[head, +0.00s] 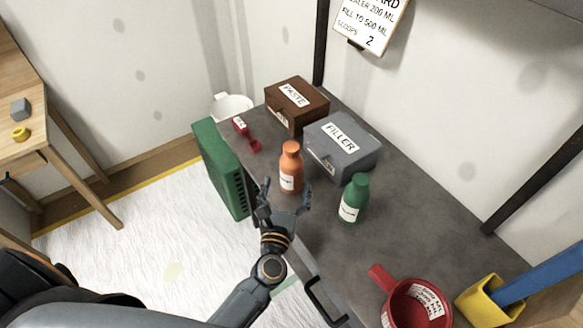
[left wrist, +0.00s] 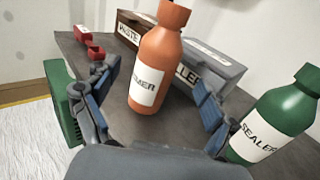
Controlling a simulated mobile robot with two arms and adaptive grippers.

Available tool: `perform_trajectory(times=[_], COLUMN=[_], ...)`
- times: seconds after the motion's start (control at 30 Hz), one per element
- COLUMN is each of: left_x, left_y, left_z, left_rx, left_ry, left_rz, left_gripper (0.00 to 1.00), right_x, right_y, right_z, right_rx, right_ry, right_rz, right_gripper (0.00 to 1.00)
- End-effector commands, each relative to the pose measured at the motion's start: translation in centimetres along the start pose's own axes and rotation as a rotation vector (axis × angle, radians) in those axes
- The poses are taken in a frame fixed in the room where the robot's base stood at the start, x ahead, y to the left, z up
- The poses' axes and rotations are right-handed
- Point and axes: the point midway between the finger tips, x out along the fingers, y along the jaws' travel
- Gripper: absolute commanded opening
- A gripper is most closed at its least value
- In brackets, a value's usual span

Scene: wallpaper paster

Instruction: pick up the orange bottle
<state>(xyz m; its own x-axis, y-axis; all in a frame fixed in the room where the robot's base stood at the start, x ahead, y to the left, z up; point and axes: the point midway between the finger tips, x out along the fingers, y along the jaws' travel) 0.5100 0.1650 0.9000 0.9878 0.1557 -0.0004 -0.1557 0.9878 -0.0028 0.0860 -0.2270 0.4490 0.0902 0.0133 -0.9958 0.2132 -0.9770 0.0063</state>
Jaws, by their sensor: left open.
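The orange bottle (head: 291,168) stands upright on the dark grey bench top (head: 403,222), near its left edge. It has a white label, which reads partly as "...MER" in the left wrist view (left wrist: 158,62). My left gripper (head: 285,190) is open, just in front of the bottle. In the left wrist view, the fingers (left wrist: 157,100) are spread on either side of the bottle, with gaps showing between them and it. My right gripper is not in view.
A green bottle (head: 354,198) labelled SEALER stands right of my left gripper. A grey FILLER box (head: 343,146), brown PASTE box (head: 297,104) and red scoop (head: 246,134) lie behind. A green case (head: 221,168) is left; a red pot (head: 416,304) and yellow holder (head: 487,301) are front right.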

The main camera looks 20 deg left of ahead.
Motion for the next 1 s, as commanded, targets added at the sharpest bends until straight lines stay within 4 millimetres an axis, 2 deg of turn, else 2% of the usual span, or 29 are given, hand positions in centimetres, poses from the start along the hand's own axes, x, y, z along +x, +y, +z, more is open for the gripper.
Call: perform_trajectory(times=[0.1, 0.33, 0.5, 0.6, 0.9, 0.93, 1.0], left_x=[1.7, 3.4, 5.9, 7.1, 7.6, 7.6, 7.6], left_y=[0.0, 0.0, 0.1, 0.1, 0.1, 0.1, 0.1], left_z=[0.1, 0.3, 0.6, 0.4, 0.2, 0.2, 0.2], left_rx=[0.001, 0.004, 0.004, 0.003, 0.003, 0.003, 0.003], left_ry=[-0.001, -0.001, -0.001, -0.001, 0.000, 0.000, 0.000], left_rz=[-0.001, -0.002, -0.002, -0.002, -0.002, -0.002, -0.002], left_gripper=[0.85, 0.85, 0.85, 0.85, 0.85, 0.83, 0.68], right_x=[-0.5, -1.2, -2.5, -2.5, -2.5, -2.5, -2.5], right_y=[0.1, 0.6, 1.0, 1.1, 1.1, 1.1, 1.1], right_z=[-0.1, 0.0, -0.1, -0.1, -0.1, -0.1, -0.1], right_rx=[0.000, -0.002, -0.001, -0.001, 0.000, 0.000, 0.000], right_ry=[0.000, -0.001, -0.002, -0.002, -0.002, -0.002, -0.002], right_rz=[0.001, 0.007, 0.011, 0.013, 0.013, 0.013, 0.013], right_gripper=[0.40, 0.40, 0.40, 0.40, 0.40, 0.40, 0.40])
